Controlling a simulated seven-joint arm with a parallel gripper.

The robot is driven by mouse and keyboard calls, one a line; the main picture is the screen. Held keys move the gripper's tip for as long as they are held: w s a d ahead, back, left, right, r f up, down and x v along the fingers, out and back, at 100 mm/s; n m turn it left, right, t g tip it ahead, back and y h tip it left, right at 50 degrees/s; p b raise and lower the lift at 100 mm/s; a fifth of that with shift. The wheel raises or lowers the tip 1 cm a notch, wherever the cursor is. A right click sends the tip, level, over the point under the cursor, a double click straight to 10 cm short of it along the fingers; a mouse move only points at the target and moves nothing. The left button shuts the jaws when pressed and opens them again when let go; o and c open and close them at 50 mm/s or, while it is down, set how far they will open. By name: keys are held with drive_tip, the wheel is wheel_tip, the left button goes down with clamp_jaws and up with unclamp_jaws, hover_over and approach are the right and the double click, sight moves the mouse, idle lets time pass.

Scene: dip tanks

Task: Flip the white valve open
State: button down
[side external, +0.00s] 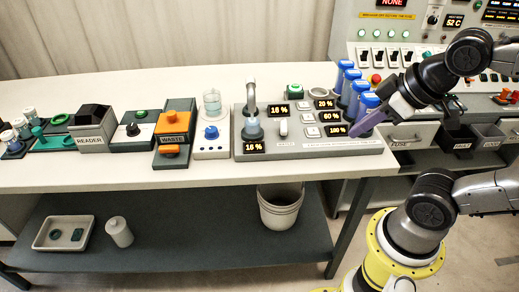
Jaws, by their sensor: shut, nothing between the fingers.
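A grey station panel (310,146) on the bench carries several lit readouts and a curved metal spout. A small white lever (283,127) stands upright near its middle, above a label too small to read; it looks like the white valve, but its open or shut position cannot be told. My gripper (366,125) is at the panel's right end, pointing down and left, well to the right of the lever and not touching it. Its purple-grey fingers are shut and empty. It partly hides the panel's right end.
Several blue-capped tubes (350,87) stand close beside my gripper. A glass beaker (212,104) on a white base and an orange WASTE unit (172,125) stand to the left. Labelled bins (412,134) and a control cabinet (430,25) stand to the right.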

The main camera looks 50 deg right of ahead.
drive_tip(key=c, duration=1.6)
unclamp_jaws()
drive_tip(key=shift+s+a+f+m+g, duration=0.15)
drive_tip(key=shift+s+f+m+g, duration=0.1)
drive_tip(key=shift+s+m+g, duration=0.2)
drive_tip(key=c, duration=1.1)
unclamp_jaws()
drive_tip(key=shift+s+f+m, duration=0.1)
drive_tip(key=shift+s+m, duration=0.15)
drive_tip(key=shift+m, duration=0.4)
drive_tip(key=o, duration=0.4)
drive_tip(key=r+m, duration=0.1)
drive_tip(key=w+r, duration=0.1)
drive_tip(key=r, duration=0.1)
drive_tip(key=shift+w+m, duration=0.15)
drive_tip(key=shift+m, duration=0.25)
drive_tip(key=w+r+m, duration=0.2)
drive_tip(key=w+r, duration=0.1)
drive_tip(key=w, duration=0.1)
drive_tip(key=m+g, duration=0.6)
hover_over(284, 125)
wheel_tip(284, 125, down, 7)
drive_tip(key=shift+t, duration=0.25)
wheel_tip(284, 125, down, 14)
drive_tip(key=shift+f, duration=0.15)
